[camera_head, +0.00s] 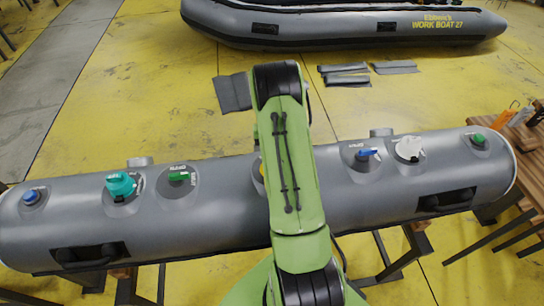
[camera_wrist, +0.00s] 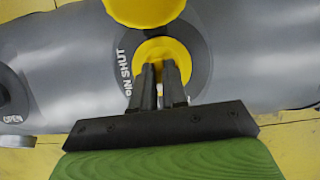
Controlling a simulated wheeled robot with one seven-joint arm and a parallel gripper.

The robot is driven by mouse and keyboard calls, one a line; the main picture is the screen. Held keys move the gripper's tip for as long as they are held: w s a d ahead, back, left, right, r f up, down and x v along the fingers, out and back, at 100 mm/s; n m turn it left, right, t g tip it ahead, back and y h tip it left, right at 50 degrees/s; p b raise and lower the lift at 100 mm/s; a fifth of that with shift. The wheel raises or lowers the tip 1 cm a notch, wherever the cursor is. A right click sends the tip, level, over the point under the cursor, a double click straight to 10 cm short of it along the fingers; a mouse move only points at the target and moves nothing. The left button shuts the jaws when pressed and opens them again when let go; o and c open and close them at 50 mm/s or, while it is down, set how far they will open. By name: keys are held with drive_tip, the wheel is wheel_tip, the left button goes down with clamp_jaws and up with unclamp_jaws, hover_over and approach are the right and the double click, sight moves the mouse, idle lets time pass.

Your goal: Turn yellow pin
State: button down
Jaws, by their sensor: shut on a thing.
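The round yellow pin (camera_wrist: 176,48) sits in a grey valve base on the grey tube, with "PIN SHUT" lettering beside it. In the head view only a yellow sliver (camera_head: 262,171) shows at the left edge of my green arm. My gripper (camera_wrist: 159,70) has its two dark fingers close together on the raised middle of the yellow pin, shut on it. The fingertips partly cover the pin. My arm hides the gripper in the head view.
A larger yellow part (camera_wrist: 145,8) stands just beyond the pin. The grey tube (camera_head: 230,215) carries a teal valve (camera_head: 120,184), a green handle (camera_head: 179,177), a blue handle (camera_head: 367,153) and a white valve (camera_head: 409,149). A wooden table (camera_head: 490,165) is at right.

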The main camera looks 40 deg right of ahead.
drive_tip(key=shift+r, duration=0.1)
drive_tip(key=c, duration=1.2)
unclamp_jaws()
drive_tip(key=shift+o, duration=0.2)
drive_tip(key=p+v, duration=0.1)
drive_tip(key=v, duration=1.4)
drive_tip(key=shift+w+d+r+p, duration=0.2)
drive_tip(key=shift+r+p, duration=0.1)
drive_tip(key=shift+p, duration=0.1)
